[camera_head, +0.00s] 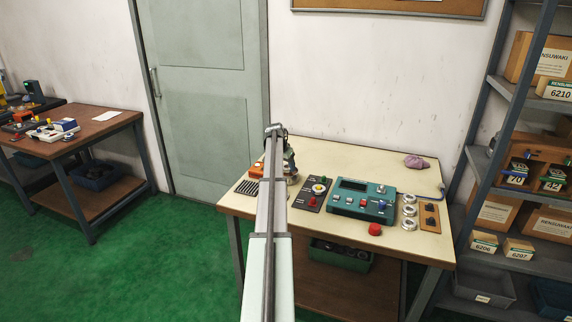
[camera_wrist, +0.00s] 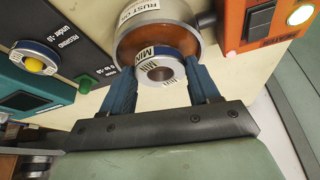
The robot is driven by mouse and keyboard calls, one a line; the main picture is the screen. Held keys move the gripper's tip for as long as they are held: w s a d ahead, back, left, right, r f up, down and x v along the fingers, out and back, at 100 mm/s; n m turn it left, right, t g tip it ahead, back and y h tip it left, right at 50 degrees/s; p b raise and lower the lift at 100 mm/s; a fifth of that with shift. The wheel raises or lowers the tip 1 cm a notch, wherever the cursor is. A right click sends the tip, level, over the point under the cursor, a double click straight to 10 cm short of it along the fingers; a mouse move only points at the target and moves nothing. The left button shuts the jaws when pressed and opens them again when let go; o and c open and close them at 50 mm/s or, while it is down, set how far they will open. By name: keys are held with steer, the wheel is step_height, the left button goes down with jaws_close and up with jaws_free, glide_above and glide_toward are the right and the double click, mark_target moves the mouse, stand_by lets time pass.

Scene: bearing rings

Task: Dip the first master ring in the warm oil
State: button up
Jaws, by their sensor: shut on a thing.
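My gripper (camera_wrist: 160,70) is shut on a metal ring (camera_wrist: 166,63) with a blue band and a white label reading "MIN". The blue fingers grip it from both sides. The ring is at the mouth of a round metal pot (camera_wrist: 180,10) labelled "RUST OIL", over the brown oil (camera_wrist: 207,40) inside. I cannot tell whether the ring touches the oil. In the head view, my arm hides most of the gripper and pot.
An orange box (camera_wrist: 262,28) with a lit green lamp stands beside the pot. Three metal rings (camera_head: 408,224) lie to the right.

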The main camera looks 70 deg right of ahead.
mark_target(285, 171)
steer(key=shift+a+f, duration=0.1)
steer(key=shift+f, duration=2.05)
stand_by(0.5)
steer(key=shift+w+a+f, duration=0.1)
steer(key=shift+a+f, duration=0.35)
steer(key=shift+f, duration=0.05)
stand_by(3.3)
steer(key=shift+r, duration=0.2)
steer(key=shift+w+d+r, duration=0.1)
steer(key=shift+d+r, duration=0.05)
steer(key=shift+r, duration=1.25)
steer(key=shift+d+r, duration=0.2)
steer(key=shift+r, duration=0.2)
steer(key=shift+s+d+r, duration=0.1)
steer(key=shift+s+r, duration=0.1)
steer(key=shift+r, duration=1.2)
